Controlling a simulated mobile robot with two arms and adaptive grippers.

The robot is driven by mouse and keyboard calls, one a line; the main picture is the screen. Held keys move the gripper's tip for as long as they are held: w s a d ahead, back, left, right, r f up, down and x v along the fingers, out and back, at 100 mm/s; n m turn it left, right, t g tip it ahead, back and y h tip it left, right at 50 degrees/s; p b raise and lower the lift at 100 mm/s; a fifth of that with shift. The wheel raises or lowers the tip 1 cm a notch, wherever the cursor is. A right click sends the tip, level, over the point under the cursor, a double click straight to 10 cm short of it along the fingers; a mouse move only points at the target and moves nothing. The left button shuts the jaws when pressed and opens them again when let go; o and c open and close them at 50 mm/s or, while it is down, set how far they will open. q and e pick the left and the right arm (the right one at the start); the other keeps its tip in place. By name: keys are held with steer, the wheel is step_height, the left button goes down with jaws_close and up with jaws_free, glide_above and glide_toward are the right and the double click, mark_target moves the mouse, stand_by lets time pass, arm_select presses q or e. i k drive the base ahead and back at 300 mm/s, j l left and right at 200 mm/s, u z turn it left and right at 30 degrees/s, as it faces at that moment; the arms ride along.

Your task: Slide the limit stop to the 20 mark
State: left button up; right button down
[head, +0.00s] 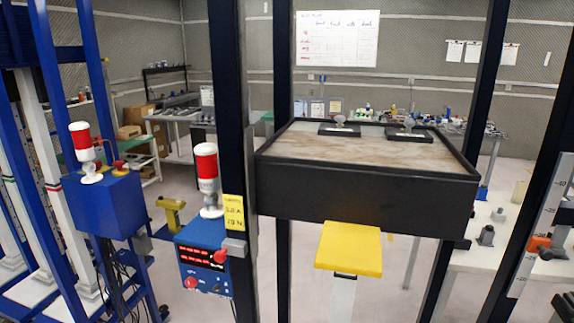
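The limit stop (538,243) is an orange block with a dark knob beside it, at the right edge of the head view. It sits across a pale scale strip (547,194) with dark marks, fixed along a leaning black post. Marks show above and below the block. The numbers are too small to read surely, so I cannot tell which mark it stands at. Neither of my grippers is in view, and nothing is seen touching the stop.
A black-rimmed tray-like table (365,192) on black posts fills the middle, with a yellow pad (349,247) below it. A blue control box (204,262) with a red-and-white lamp stands left of centre. A white table (500,240) lies behind the scale.

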mark_target(538, 245)
steer(key=z, duration=0.9)
steer(key=k+z, duration=0.15)
steer(key=k, duration=0.6)
steer(key=k+l+z, duration=0.1)
steer(key=k, duration=0.6)
steer(key=k+l, duration=0.05)
steer(key=l, duration=0.05)
